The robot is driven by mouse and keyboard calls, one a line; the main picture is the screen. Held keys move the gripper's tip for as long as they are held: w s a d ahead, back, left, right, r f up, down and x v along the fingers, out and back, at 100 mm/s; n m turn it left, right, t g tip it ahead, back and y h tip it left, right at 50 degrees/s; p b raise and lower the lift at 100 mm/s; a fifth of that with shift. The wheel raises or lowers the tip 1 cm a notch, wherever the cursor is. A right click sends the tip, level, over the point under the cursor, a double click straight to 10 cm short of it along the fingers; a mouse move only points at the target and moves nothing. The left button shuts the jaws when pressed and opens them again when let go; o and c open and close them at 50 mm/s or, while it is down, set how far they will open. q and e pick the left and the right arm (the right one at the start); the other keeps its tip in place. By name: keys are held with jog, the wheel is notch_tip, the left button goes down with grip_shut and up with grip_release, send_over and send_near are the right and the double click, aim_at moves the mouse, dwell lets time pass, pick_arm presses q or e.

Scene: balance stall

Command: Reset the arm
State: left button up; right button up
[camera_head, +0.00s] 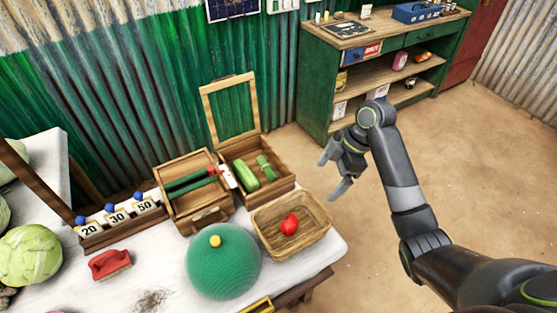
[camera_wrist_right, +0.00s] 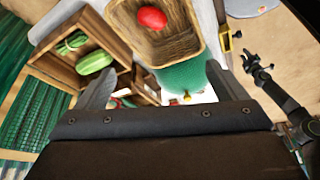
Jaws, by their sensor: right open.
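My right gripper (camera_head: 331,177) hangs in the air to the right of the table, near the wooden tray (camera_head: 263,245). Its two fingers are apart with nothing between them. The right wrist view also shows this open gripper (camera_wrist_right: 157,85), with the tray and a crate beyond it. A red tomato-like item (camera_head: 289,225) lies in the tray, apart from the gripper. My left arm is not in the head view. A dark gripper (camera_wrist_right: 256,65), seemingly my left one, shows small at the right of the wrist view; its jaw state is unclear.
On the white table (camera_head: 150,275) stand a lidded wooden box (camera_head: 285,182) with green vegetables, another wooden box (camera_head: 208,217), a green dome (camera_head: 223,265), price tags (camera_head: 117,218) and cabbages (camera_head: 30,255). A green shelf (camera_head: 315,90) stands behind. Bare floor (camera_head: 480,170) lies right of my arm.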

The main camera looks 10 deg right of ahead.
jog(key=s+d+f+m+t+h, duration=0.2)
jog(key=s+d+f+m, duration=0.1)
jog(key=s+f+m, duration=0.85)
jog(key=s+d+r+m+t+h, duration=0.1)
jog(key=s+d+r+m+h, duration=0.15)
jog(key=s, duration=0.65)
jog(key=s+d+r+m+t+h, duration=0.1)
jog(key=s+d+m+h, duration=0.2)
jog(key=s, duration=0.5)
notch_tip(320, 180, down, 26)
jog(key=d+m+g+y+b, duration=0.1)
jog(key=g+y+b, duration=0.1)
jog(key=s+a+f+g, duration=0.1)
jog(key=s+f, duration=1.4)
jog(key=f, duration=0.2)
jog(key=shift+s+a+f+b, duration=0.15)
jog(key=shift+s+f+b, duration=0.05)
jog(key=shift+f+b, duration=0.15)
